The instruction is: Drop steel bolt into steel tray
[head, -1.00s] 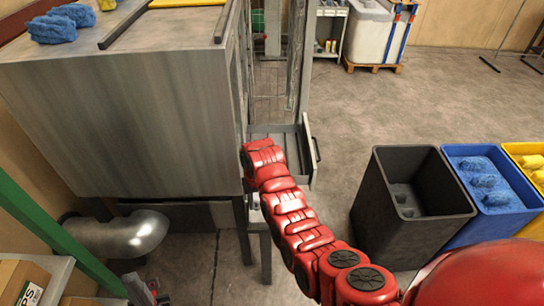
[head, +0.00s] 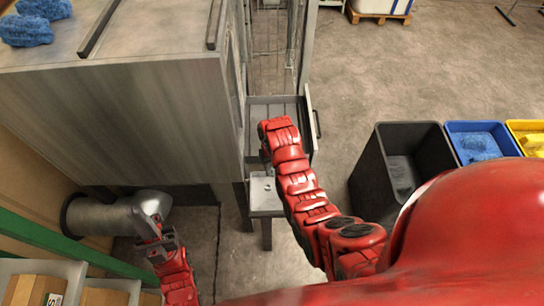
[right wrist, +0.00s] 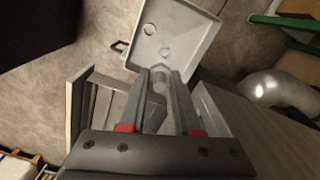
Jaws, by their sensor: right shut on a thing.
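The steel tray (head: 268,207) is a small grey square tray on a stand, low beside the big metal cabinet. It also shows in the right wrist view (right wrist: 195,28), ahead of the fingertips, with a couple of small round things on it. My right gripper (right wrist: 159,76) is shut on a small grey thing between its fingertips, which looks like the steel bolt (right wrist: 160,80); its head is hard to make out. In the head view the right hand is mostly hidden by its own arm, just above the tray. My left gripper (head: 152,230) is empty near the pipe; its jaw opening is unclear.
The metal cabinet (head: 120,120) stands just left of the tray, with an open drawer (head: 275,112) behind it. Black (head: 405,165), blue (head: 480,142) and yellow (head: 528,138) bins stand at the right. A metal pipe (head: 100,213) curves at the left. The floor between is clear.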

